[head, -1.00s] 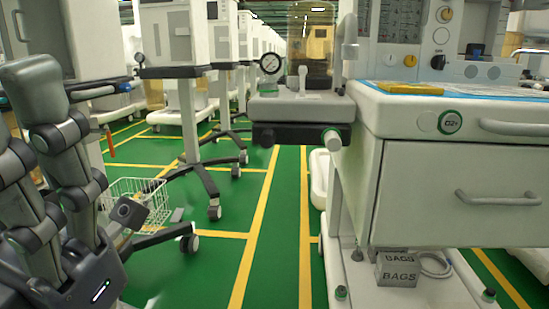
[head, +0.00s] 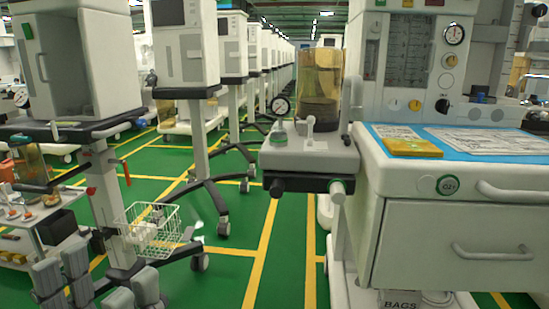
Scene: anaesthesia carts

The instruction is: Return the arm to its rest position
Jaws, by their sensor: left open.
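My left gripper (head: 98,278) shows at the bottom left of the head view. Its grey fingers point up, spread apart and open, with nothing seen between them. The rest of that gripper and its arm are cut off by the lower edge. In the picture, the fingers overlap the foot of a wheeled stand (head: 105,205); I cannot tell how far apart they are in depth. My right gripper and arm are not in view.
An anaesthesia cart (head: 425,240) with a yellow packet (head: 411,146) on its blue top stands at right. A wire basket (head: 150,228) hangs at the left stand. A small trolley (head: 35,245) stands far left. Green floor (head: 235,280) is clear in the middle.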

